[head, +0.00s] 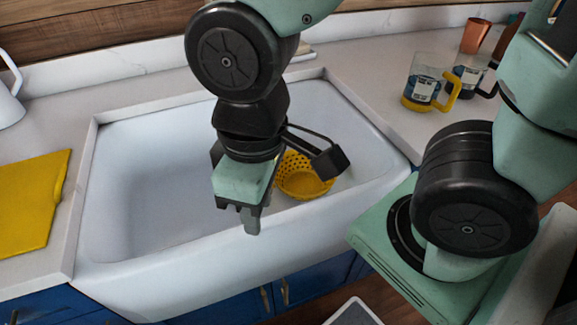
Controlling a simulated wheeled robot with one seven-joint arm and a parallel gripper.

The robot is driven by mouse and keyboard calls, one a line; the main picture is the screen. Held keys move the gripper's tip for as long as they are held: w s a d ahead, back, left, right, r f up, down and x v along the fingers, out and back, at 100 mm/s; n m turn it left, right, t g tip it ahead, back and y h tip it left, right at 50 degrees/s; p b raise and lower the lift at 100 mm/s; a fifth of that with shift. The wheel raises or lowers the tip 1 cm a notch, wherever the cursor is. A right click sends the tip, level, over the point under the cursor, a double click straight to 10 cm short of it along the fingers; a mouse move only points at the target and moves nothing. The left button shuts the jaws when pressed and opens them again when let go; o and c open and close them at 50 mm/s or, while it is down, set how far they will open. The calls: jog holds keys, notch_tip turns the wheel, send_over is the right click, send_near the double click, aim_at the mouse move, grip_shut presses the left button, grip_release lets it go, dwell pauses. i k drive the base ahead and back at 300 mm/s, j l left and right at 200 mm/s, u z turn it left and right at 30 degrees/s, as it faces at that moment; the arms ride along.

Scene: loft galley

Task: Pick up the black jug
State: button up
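A clear glass mug-like vessel with a black base and black handle (470,74) stands upright on the counter at the upper right; it is the closest match to a black jug. It is partly hidden behind a similar vessel with a yellow base and handle (421,84). My gripper (251,222) hangs over the front part of the white sink, pointing down, well to the left of both vessels. Its fingers are seen from one side, so their opening is not clear. No object shows in it.
A yellow perforated basket (303,177) sits in the sink (135,185), behind my gripper. A copper cup (475,36) stands behind the glass vessels. A yellow board or cloth (30,203) lies on the left counter, near a white pitcher (8,100). Counter left of the vessels is clear.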

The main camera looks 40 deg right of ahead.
aim_at(471, 64)
jog(key=z, duration=1.3)
jog(key=k+z, duration=0.15)
jog(key=z, duration=0.45)
jog(key=i, duration=0.15)
jog(key=l+z, duration=0.35)
jog(key=l, duration=0.15)
